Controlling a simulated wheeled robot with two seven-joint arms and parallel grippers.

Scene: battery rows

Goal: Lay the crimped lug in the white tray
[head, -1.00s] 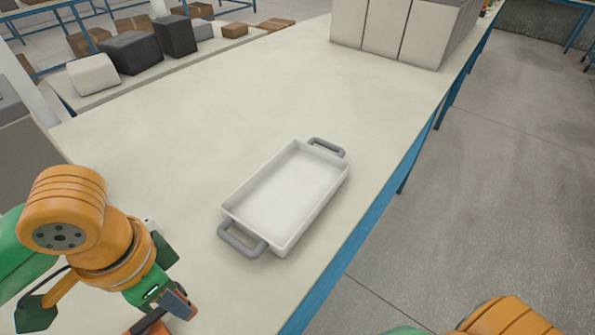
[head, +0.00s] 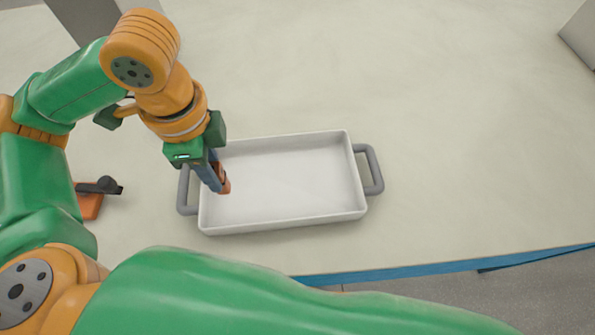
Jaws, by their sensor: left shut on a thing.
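The white tray (head: 290,222) is a shallow rectangular pan with grey handles at its left and right ends. It lies on the table in the middle of the head view, and its visible floor looks bare. My left gripper (head: 222,183) points down over the tray's left end, close to the left wall, and is shut. A small orange-brown patch shows at its fingertips; the lug's shape cannot be made out there, as the fingers mostly hide what they hold. I cannot tell whether the fingertips touch the tray floor. My right gripper is out of view.
An orange item with a black handle (head: 90,203) lies on the table left of the tray, partly hidden by my left arm. The pale table (head: 440,120) is clear behind and right of the tray. Its blue front edge (head: 440,267) runs below the tray.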

